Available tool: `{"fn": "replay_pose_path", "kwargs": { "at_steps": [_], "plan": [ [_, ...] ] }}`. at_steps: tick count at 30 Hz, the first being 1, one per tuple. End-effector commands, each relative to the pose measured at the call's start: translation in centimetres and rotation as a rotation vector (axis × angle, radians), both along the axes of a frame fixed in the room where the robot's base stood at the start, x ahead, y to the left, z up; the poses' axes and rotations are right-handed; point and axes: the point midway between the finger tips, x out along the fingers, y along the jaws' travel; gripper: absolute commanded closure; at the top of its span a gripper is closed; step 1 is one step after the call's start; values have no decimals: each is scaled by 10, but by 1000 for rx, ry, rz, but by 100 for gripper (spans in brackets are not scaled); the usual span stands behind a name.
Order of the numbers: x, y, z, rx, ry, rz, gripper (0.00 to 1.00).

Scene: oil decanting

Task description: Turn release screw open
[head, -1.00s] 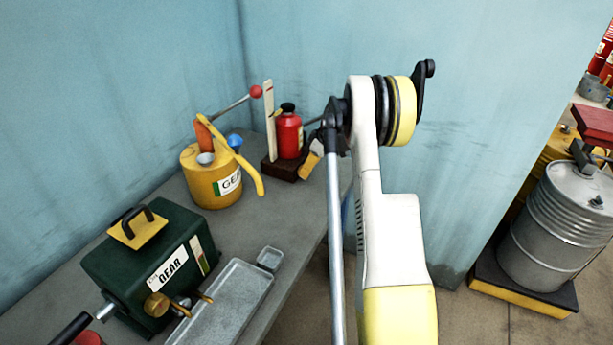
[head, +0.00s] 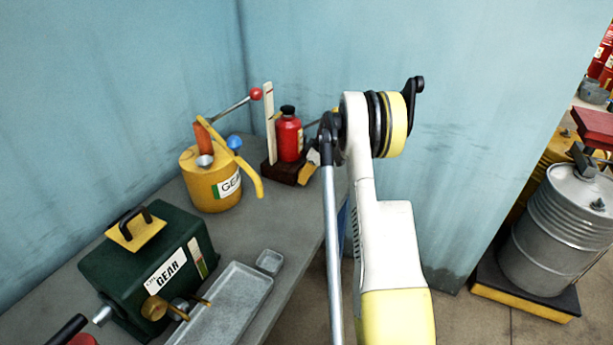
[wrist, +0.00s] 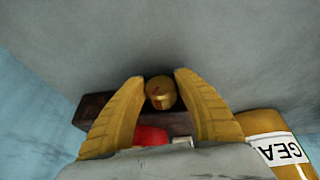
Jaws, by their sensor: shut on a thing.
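In the head view my gripper (head: 307,173) is at the block's right end, partly hidden by my arm, and the screw cannot be seen there.
A yellow can (head: 207,186) with a spout and lever stands left of the block. A dark green GEAR box (head: 145,262) and a grey tray (head: 228,308) with a small dish (head: 269,261) are nearer. A grey drum (head: 565,230) stands at far right.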

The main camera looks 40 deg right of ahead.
Motion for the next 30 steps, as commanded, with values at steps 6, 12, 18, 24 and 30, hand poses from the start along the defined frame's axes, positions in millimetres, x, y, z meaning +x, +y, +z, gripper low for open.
{"fn": "replay_pose_path", "kwargs": {
  "at_steps": [6, 12, 18, 24, 30],
  "plan": [
    [1, -1, -1, 165, 68, -1, 93],
    [0, 0, 0, 230, 95, 0, 93],
    [0, 1, 0, 230, 95, 1, 93],
    [0, 1, 0, 229, 95, 1, 39],
    [0, 0, 0, 229, 95, 1, 39]
  ]
}}
